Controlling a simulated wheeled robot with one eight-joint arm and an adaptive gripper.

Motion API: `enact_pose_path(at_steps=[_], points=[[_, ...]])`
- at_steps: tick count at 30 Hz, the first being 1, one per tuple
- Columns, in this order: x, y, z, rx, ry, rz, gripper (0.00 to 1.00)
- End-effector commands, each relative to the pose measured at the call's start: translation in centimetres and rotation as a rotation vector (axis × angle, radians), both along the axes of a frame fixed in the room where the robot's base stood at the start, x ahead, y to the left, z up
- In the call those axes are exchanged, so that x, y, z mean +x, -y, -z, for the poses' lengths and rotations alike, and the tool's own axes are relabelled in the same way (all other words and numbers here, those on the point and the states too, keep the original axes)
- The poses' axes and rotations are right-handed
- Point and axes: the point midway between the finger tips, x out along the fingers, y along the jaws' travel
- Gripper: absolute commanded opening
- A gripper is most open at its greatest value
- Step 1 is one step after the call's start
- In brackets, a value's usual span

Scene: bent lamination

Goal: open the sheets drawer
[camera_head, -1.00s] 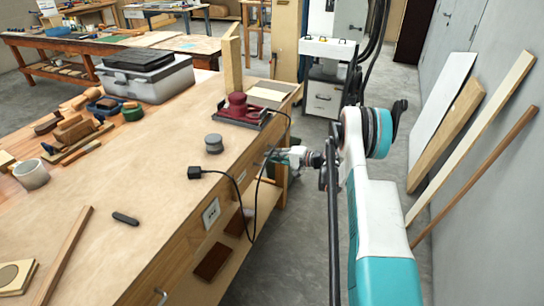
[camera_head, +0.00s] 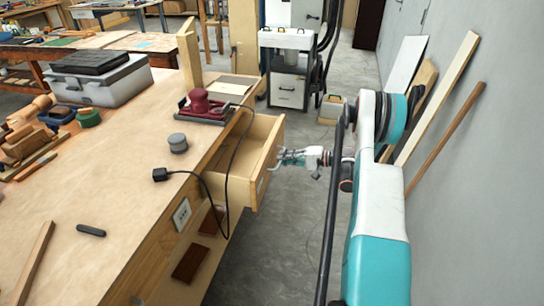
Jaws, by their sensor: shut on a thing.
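The drawer (camera_head: 262,184) stands pulled out from the side of the wooden workbench (camera_head: 128,180), and its light wooden walls and part of its inside show. My gripper (camera_head: 283,157) is at the drawer's front face, on the handle side, and is shut on the drawer handle. The handle itself is mostly hidden by the fingers. A black cable (camera_head: 228,160) hangs over the bench edge across the drawer opening.
A red sander (camera_head: 201,105) and a grey round puck (camera_head: 178,143) sit on the bench top near the drawer. A white cabinet (camera_head: 288,85) stands behind. Boards (camera_head: 440,95) lean on the right wall.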

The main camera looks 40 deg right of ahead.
Motion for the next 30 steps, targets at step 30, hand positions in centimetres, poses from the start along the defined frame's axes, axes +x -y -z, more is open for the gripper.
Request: enact_pose_path(at_steps=[30], points=[[-1.7, 1.3, 0.0, 0.000, 0.000, 0.000, 0.28]])
